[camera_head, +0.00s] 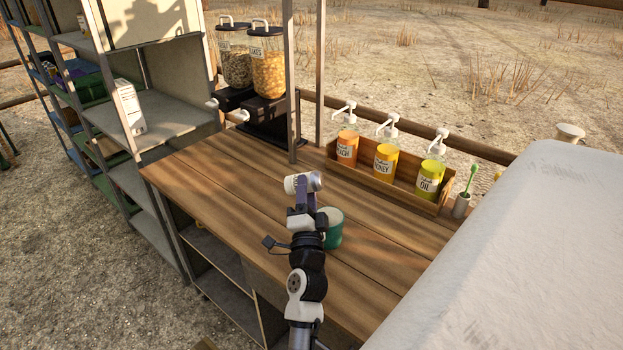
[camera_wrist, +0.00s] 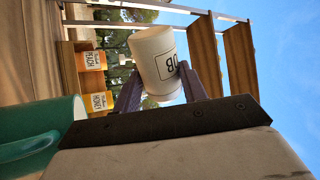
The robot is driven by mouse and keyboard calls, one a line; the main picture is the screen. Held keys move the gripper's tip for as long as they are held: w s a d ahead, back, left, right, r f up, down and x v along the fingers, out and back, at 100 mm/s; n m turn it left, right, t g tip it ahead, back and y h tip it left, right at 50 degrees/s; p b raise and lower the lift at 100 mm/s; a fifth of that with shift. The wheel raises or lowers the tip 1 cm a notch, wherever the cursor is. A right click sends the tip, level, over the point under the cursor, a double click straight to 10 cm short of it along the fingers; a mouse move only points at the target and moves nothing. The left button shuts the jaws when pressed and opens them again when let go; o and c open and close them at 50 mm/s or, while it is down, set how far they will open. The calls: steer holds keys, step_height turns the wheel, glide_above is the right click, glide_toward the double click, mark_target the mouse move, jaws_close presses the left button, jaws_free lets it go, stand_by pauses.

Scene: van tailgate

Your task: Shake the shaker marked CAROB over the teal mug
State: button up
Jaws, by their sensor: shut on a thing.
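The teal mug (camera_head: 333,230) stands on the wooden counter, partly hidden behind my arm. It also shows large at the lower left of the wrist view (camera_wrist: 40,135). My gripper (camera_head: 304,190) is shut on a white shaker (camera_head: 296,183), held above the counter, beyond the mug and to its left in the head view. The shaker lies tilted on its side in the head view. In the wrist view the shaker (camera_wrist: 153,52) sits between the fingers, with only part of its label, the letters "OB", showing. Whether it is over the mug's opening I cannot tell.
A wooden rack (camera_head: 408,184) at the counter's back holds pump bottles labelled peach, honey and oil. A cup with a green toothbrush (camera_head: 462,205) stands at its right. Cereal dispensers (camera_head: 266,75) stand back left. A white surface (camera_head: 520,240) fills the right. The counter's left part is clear.

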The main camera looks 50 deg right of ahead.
steer(key=n+y, duration=0.1)
steer(key=n+t+b, duration=0.1)
steer(key=n, duration=0.1)
steer(key=n+y, duration=0.1)
steer(key=shift+w+a+r+n+y, duration=0.25)
steer(key=shift+w+r+n+y, duration=0.05)
steer(key=shift+w+r, duration=0.1)
steer(key=r+n+y, duration=0.1)
steer(key=n, duration=0.2)
steer(key=r+n+y, duration=0.1)
steer(key=r+n, duration=0.1)
steer(key=n, duration=0.1)
steer(key=w+r+n+y, duration=0.1)
steer(key=n+y, duration=0.1)
steer(key=shift+a+r+n+p, duration=0.25)
steer(key=shift+a+n+p, duration=0.1)
steer(key=shift+n, duration=0.05)
steer(key=shift+w+a+r+n+g+y+p, duration=0.15)
steer(key=shift+r+n+g+y+p, duration=0.35)
steer(key=shift+n+p, duration=0.55)
steer(key=shift+w+n, duration=0.15)
steer(key=shift+n, duration=0.7)
